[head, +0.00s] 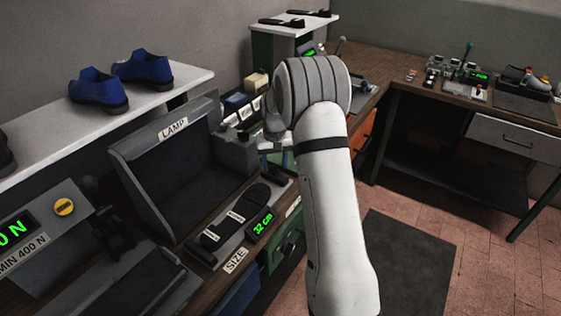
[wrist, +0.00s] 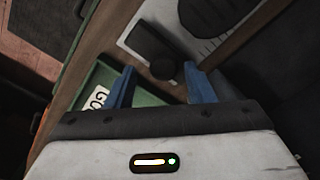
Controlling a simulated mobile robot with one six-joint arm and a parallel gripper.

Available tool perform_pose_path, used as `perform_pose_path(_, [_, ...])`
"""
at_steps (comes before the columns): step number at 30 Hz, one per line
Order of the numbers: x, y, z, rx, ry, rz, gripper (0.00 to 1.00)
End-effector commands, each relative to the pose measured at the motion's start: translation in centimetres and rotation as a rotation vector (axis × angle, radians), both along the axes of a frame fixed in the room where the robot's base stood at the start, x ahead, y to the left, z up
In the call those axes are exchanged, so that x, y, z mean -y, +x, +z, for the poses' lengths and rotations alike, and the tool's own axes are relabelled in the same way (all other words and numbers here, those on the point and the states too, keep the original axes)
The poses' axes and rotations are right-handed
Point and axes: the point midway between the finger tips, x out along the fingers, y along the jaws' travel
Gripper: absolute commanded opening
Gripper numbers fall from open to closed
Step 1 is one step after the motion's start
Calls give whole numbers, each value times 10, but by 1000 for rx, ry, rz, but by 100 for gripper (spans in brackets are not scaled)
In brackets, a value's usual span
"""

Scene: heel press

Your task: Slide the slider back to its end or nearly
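The size gauge (head: 199,250) is a grey plate with a dark sole shape, lying on the bench below the lamp box. Its display (head: 262,223) reads 32 cm. A dark block with a rounded knob (wrist: 162,69), which looks like the slider, sits at the gauge's far end, and the gauge plate also shows in the wrist view (wrist: 178,48). My gripper (wrist: 158,76) is open, its blue fingers apart on either side of the knob. I cannot tell whether they touch it. In the head view my arm and gripper partly cover that end.
The lamp box (head: 165,170) stands behind the gauge. A green drawer (head: 290,246) is below the bench edge; green also shows near my left finger in the wrist view. The press (head: 40,235) is at left. Blue shoes (head: 120,82) stand on the shelf.

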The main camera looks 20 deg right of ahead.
Motion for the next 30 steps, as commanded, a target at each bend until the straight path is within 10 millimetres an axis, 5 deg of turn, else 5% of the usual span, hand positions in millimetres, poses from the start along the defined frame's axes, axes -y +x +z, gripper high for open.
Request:
perform_pose_path(8, [-1, 0, 6, -1, 1, 1, 48])
perform_pose_path(21, [-2, 1, 71, 1, 0, 2, 48])
perform_pose_path(30, [-2, 0, 78, -2, 0, 2, 48])
